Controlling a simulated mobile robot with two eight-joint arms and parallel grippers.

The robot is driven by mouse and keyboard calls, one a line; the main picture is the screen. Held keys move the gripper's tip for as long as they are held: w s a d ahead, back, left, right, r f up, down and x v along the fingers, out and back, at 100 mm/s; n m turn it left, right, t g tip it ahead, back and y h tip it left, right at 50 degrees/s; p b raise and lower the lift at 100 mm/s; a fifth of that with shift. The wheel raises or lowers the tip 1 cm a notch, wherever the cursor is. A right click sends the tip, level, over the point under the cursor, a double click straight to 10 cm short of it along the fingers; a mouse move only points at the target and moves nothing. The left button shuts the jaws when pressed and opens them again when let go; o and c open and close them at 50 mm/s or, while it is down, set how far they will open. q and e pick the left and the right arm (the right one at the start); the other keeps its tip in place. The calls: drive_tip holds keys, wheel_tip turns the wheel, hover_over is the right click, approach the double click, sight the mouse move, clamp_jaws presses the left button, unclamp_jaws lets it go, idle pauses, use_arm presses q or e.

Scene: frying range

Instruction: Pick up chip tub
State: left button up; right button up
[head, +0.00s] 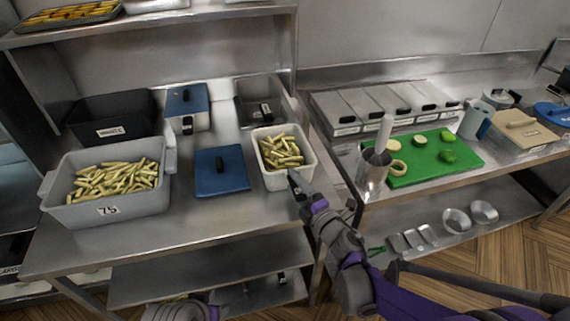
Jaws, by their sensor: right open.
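A small white tub (266,177) filled with chips (282,152) stands upright near the right end of the left steel bench. A larger grey tub (105,207), also holding chips, stands at the bench's left side. My right gripper (296,183) is at the front right corner of the white tub. It is open, with no chips or tub lifted in it. Whether its fingers touch or straddle the tub wall cannot be told. Part of my left arm shows at the bottom edge; its gripper is out of sight.
A blue lid (219,178) lies just left of the white tub. Behind stand a black bin (110,118), a blue-lidded container (187,104) and a steel pan (259,107). A steel cup (374,171) and green board (425,160) are on the right bench.

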clamp_jaws()
idle(0.3)
idle(1.1)
